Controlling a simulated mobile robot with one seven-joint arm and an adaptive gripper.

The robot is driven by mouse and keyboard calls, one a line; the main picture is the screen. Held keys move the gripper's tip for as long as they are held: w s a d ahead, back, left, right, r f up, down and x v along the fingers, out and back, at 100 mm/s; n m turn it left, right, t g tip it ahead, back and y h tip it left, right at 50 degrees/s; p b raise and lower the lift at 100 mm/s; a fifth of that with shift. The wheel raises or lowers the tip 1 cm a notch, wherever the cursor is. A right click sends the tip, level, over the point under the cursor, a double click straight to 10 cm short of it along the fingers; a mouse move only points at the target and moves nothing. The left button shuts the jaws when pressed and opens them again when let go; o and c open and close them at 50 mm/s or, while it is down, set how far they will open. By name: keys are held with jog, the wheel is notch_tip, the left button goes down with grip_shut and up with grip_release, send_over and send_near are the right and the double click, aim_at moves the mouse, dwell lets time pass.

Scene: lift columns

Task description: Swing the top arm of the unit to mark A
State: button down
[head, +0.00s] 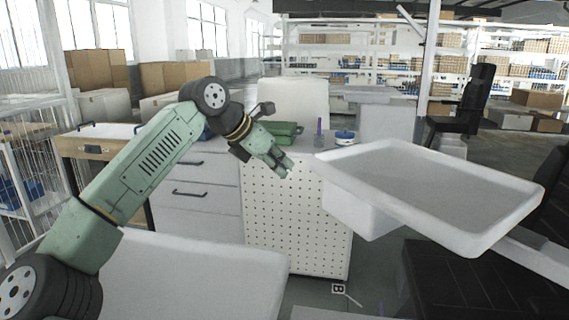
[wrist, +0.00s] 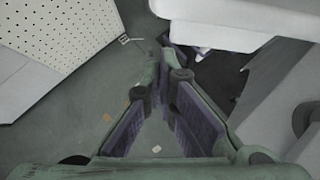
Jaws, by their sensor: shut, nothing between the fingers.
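A white shallow tray (head: 430,185) is at the right in the head view, with a white box-like part (head: 355,203) under its left end. A white bar (head: 535,252) shows below its right corner; I cannot tell whether this is the unit's top arm. My green gripper (head: 287,168) is shut and empty, left of the tray and apart from it. In the wrist view my gripper (wrist: 167,68) points down towards the floor, with a white edge (wrist: 205,33) at the upper right. A floor mark B (head: 338,289) lies below the tray; mark A is not visible.
A white perforated cabinet (head: 297,220) stands behind my gripper, with grey drawers (head: 195,190) to its left. A green case (head: 283,130) is on the worktop. Dark padded furniture (head: 460,285) is at the lower right. Grey floor shows around mark B.

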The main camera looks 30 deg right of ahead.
jog(key=b+v, duration=0.1)
jog(key=v, duration=0.9)
jog(key=shift+w+a+b, duration=0.3)
jog(key=shift+w, duration=0.15)
